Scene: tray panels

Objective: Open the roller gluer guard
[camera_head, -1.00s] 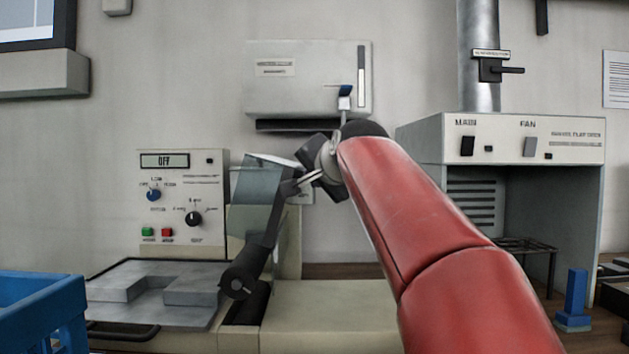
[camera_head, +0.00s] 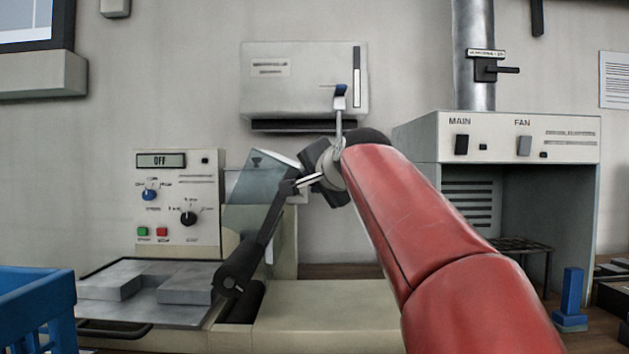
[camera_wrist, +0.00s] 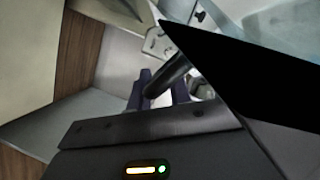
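The roller gluer guard (camera_head: 257,190) is a see-through, bluish panel at the left-centre of the head view. It stands raised and leans to the right on a dark hinged arm (camera_head: 262,240). My gripper (camera_head: 302,182) is at the guard's upper right edge, with a thin light rod between them. In the wrist view, a dark rod (camera_wrist: 168,76) passes between the purplish fingers of my gripper (camera_wrist: 160,92). A large black shape covers the right of that view. Whether the fingers are closed on the rod is hidden.
A control panel (camera_head: 178,200) with an OFF display stands behind the metal bed (camera_head: 125,283). A blue crate (camera_head: 35,300) is at the lower left. A grey hood (camera_head: 520,140) stands at the right.

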